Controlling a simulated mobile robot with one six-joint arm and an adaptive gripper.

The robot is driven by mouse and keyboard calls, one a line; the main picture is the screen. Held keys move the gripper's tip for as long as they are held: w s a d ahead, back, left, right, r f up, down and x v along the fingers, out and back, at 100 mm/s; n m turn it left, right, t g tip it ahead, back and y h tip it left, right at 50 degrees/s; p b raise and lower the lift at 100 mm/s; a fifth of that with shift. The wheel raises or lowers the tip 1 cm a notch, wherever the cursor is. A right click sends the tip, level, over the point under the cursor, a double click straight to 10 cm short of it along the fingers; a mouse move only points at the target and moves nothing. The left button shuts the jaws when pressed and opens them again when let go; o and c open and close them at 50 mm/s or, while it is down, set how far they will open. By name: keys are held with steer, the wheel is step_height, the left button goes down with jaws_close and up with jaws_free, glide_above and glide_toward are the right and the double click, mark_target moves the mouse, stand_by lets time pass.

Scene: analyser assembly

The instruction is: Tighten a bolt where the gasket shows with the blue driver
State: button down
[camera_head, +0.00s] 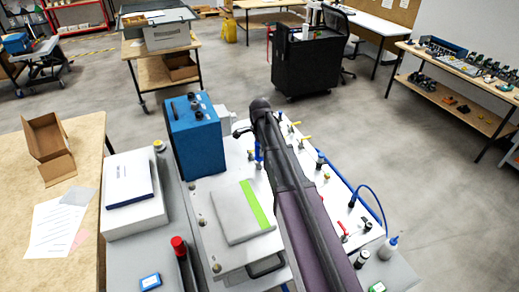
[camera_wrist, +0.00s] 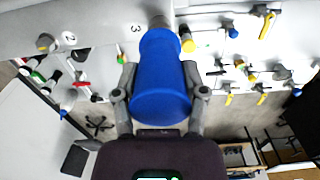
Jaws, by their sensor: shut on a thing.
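The blue driver (camera_wrist: 160,75) is in my gripper (camera_wrist: 160,88), whose two grey fingers are closed on its sides. Its thick handle faces the wrist camera and its grey front end (camera_wrist: 160,22) points away at a pale panel (camera_wrist: 105,14). Whether its tip touches a bolt cannot be told, as the handle hides that spot. A small yellow-ended part (camera_wrist: 188,43) shows just right of the driver. I cannot make out a gasket or a bolt for certain. In the head view my arm reaches over the white analyser bench (camera_head: 237,262) and hides the gripper.
Yellow-handled valves (camera_wrist: 266,25) and several small fittings are right of the driver. A blue box (camera_head: 195,135) stands left of my arm, with a grey pad (camera_head: 238,213) in front.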

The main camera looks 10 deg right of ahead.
steer(key=m, duration=0.5)
steer(key=shift+c, duration=1.3)
jaws_free()
steer(key=shift+m, duration=0.3)
jaws_close()
steer(key=shift+r, duration=0.15)
